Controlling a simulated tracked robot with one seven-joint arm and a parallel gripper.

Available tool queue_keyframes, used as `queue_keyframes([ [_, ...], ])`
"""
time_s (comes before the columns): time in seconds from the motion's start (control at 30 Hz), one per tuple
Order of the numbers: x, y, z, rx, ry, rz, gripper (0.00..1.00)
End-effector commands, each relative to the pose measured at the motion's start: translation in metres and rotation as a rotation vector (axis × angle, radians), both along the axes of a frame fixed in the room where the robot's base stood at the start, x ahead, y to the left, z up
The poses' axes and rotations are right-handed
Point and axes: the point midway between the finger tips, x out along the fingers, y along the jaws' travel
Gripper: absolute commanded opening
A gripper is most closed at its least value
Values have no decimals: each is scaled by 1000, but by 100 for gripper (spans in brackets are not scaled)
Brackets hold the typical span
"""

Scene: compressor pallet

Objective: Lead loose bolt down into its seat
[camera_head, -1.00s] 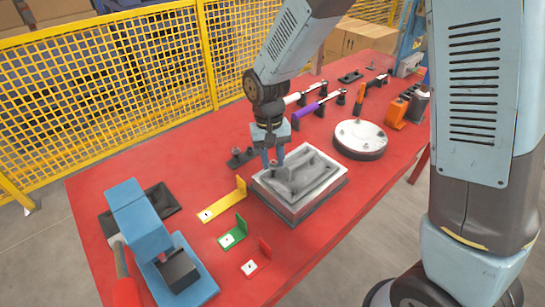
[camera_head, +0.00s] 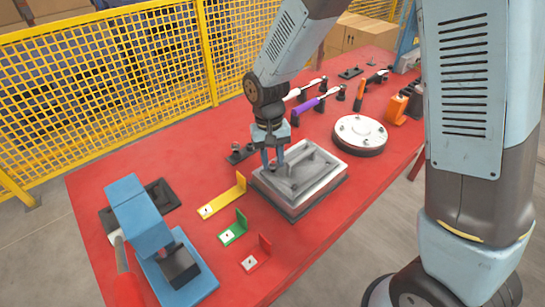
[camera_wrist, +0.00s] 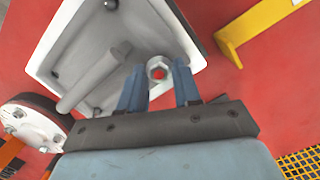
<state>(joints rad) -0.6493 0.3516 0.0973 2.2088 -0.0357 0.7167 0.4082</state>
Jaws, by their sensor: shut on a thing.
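The loose bolt (camera_wrist: 158,68) shows its hex head between my fingertips in the wrist view. My gripper (camera_wrist: 160,88) is shut on it. In the head view my gripper (camera_head: 272,158) points down over the back left corner of the grey cover plate (camera_head: 318,181). The plate also shows in the wrist view (camera_wrist: 80,33), with a raised bar across it and other bolt heads near its edges. The bolt is too small to make out in the head view. Its shank and the seat under it are hidden, so I cannot tell how deep it sits.
Yellow (camera_head: 222,199), green (camera_head: 235,229) and red (camera_head: 257,254) brackets lie left of the plate. A blue press-like device (camera_head: 150,230) stands at the front left. A round white flange (camera_head: 360,132) and tool holders are to the right. A yellow fence (camera_head: 110,85) stands behind.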

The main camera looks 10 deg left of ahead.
Motion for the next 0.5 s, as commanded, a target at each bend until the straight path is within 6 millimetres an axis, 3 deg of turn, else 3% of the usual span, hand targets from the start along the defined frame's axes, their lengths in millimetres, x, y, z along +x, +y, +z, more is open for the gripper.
queue_keyframes([
  [0.03,0,0,-1,0,0,0,0],
  [0.07,0,0,-1,0,0,0,35],
  [0.33,0,0,-1,0,0,0,61],
  [0.5,0,0,-1,0,0,0,62],
])
